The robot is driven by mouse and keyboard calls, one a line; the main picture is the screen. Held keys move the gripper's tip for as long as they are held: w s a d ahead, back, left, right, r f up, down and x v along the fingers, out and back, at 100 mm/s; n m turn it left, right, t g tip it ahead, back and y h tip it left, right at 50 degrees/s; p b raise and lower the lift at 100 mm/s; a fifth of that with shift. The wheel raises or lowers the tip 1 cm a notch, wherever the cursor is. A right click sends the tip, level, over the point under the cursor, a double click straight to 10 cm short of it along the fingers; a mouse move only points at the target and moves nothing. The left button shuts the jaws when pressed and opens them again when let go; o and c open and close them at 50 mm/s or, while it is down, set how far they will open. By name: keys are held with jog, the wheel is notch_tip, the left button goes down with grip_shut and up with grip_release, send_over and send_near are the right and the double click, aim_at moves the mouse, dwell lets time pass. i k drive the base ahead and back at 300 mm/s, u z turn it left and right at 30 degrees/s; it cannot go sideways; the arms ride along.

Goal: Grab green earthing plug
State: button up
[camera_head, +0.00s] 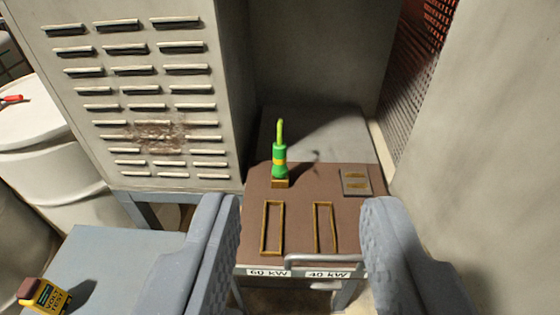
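The green earthing plug (280,160) stands upright on a small brass base at the back of a brown panel (300,228). It has a green body with a yellow band and a thin yellow-green stem on top. My gripper (302,215) is open, with its two grey-blue fingers wide apart at the lower left and lower right. The plug is seen between and beyond the fingers, and neither finger touches it.
Two brass rectangular frames lie on the panel above "60 kW" and "40 kW" labels, near a metal handle (322,262). A small plate (355,181) sits right. A louvred cabinet (145,100) stands left, a grey wall right. A yellow volt tester (45,296) lies lower left.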

aim_at(279, 169)
jog(key=u, duration=2.25)
jog(key=k, duration=1.05)
jog(key=z, duration=1.65)
jog(key=i, duration=1)
